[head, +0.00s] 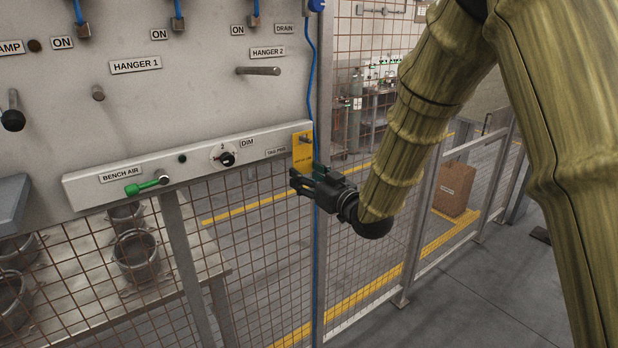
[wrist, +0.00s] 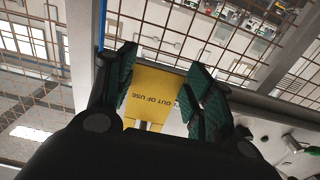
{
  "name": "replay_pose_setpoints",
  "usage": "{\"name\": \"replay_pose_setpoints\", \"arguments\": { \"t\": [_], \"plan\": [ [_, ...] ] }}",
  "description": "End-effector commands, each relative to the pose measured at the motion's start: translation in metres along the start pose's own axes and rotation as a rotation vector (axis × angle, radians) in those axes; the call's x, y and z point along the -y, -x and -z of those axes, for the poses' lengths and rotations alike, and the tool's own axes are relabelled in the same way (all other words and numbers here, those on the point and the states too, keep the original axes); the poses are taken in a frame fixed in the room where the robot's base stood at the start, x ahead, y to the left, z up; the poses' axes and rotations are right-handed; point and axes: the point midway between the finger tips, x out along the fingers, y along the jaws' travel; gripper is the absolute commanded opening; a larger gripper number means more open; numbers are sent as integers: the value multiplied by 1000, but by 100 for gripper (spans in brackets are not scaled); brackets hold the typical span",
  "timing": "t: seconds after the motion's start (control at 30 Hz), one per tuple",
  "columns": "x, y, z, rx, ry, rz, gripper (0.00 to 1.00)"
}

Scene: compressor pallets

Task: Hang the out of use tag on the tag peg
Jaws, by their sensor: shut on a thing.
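The tag peg (head: 306,139) shows as a short grey stub at the tag's upper part. I cannot tell for sure whether it passes through the tag's hole. My gripper (head: 304,182) is shut on the tag's lower part. In the wrist view the tag (wrist: 155,92) lies between the green finger pads of my gripper (wrist: 160,90), with its lettering upside down.
The rail (head: 200,168) also carries a green BENCH AIR lever (head: 147,186) and a DIM knob (head: 226,158). A HANGER 2 peg (head: 258,71) sticks out above. A blue hose (head: 311,90) runs down close to the tag. Mesh fencing (head: 260,235) stands below and behind.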

Motion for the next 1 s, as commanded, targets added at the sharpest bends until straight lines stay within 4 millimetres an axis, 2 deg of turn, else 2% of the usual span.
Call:
{"name": "replay_pose_setpoints", "arguments": {
  "t": [0.27,0.3,0.4,0.77,0.87,1.0],
  "plan": [
    [0,0,0,0,0,0,37],
    [0,0,0,0,0,0,60],
    [0,0,0,0,0,0,78],
    [0,1,0,1,0,0,78],
    [0,7,0,1,-1,-1,78],
    [0,24,0,1,-2,-1,78]
  ]
}}
